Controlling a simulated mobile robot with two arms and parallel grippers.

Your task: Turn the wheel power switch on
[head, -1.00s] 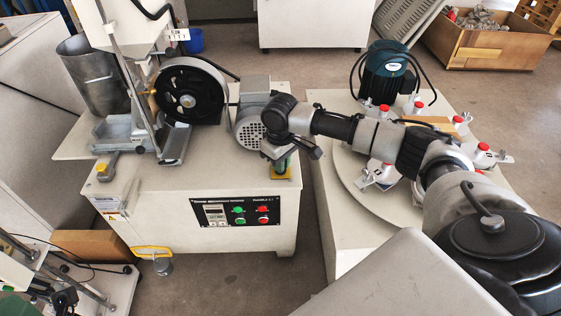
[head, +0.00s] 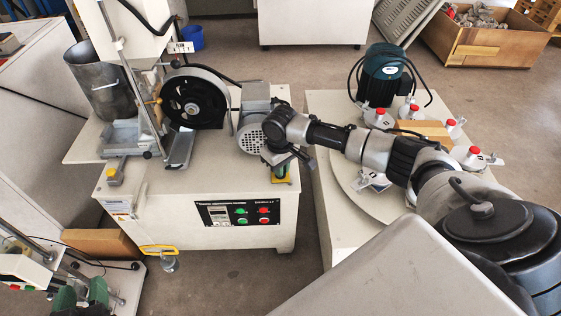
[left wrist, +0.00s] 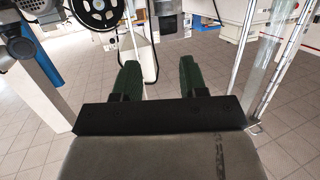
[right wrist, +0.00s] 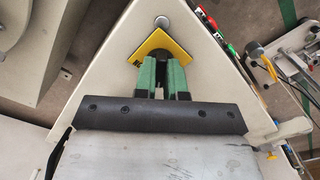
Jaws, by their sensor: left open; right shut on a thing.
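The abrasion machine (head: 160,205) carries a dark wheel (head: 193,100) with a motor beside it. A yellow square plate (right wrist: 172,44) with a dark switch on it lies at the machine's right front corner; it also shows below my right gripper in the head view (head: 283,179). My right gripper (right wrist: 162,68) points down there, its green fingers shut on the dark switch, which they mostly hide. Its turned position cannot be seen. My left gripper (head: 82,292) is open and empty at the lower left, apart from the machine; its green fingers show in the left wrist view (left wrist: 157,80).
A control panel (head: 240,214) with green and red buttons is on the machine's front. A yellow handle (head: 158,249) sticks out at its lower left. To the right stands a table (head: 335,235) with a round plate, several red-capped holders and a green motor (head: 383,73).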

